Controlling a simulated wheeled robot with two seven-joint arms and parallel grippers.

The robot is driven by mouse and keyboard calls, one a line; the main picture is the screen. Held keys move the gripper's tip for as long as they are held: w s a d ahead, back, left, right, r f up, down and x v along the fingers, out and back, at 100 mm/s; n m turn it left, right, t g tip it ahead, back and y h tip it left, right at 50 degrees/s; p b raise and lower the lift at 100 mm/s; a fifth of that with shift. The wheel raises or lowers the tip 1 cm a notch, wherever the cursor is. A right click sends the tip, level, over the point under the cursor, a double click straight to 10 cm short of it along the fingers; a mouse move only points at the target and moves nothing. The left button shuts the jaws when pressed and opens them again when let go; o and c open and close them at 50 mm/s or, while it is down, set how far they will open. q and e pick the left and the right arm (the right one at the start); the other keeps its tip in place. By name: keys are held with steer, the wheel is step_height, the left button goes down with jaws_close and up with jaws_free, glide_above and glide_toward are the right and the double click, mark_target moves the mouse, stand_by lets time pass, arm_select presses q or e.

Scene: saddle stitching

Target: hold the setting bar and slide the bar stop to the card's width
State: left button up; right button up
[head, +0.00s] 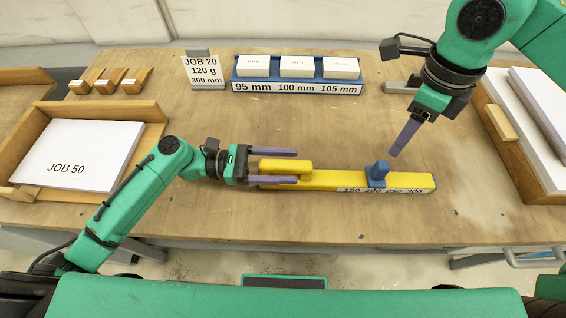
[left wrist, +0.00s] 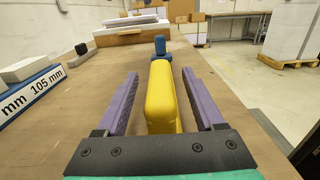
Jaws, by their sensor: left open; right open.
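The yellow setting bar (head: 330,180) lies on the wooden table, with a scale label (head: 385,190) along its right part. Its raised yellow grip (head: 288,166) at the left end also shows in the left wrist view (left wrist: 160,97). The blue bar stop (head: 376,175) sits on the bar near the scale; it is also in the left wrist view (left wrist: 160,46). My left gripper (head: 297,167) is open, its purple fingers on both sides of the grip with gaps. My right gripper (head: 398,150) is above and right of the stop, apart from it. The job card (head: 203,72) reads JOB 20, 120 g, 300 mm.
A blue rack (head: 297,87) marked 95, 100 and 105 mm holds white blocks at the back. A JOB 50 paper tray (head: 40,120) is at left, another paper tray (head: 505,130) at right. Small wooden blocks (head: 110,80) stand back left. The table front is clear.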

arm_select(q)
jaws_close()
stand_by(1.3)
arm_select(e)
steer(key=shift+o, duration=1.2)
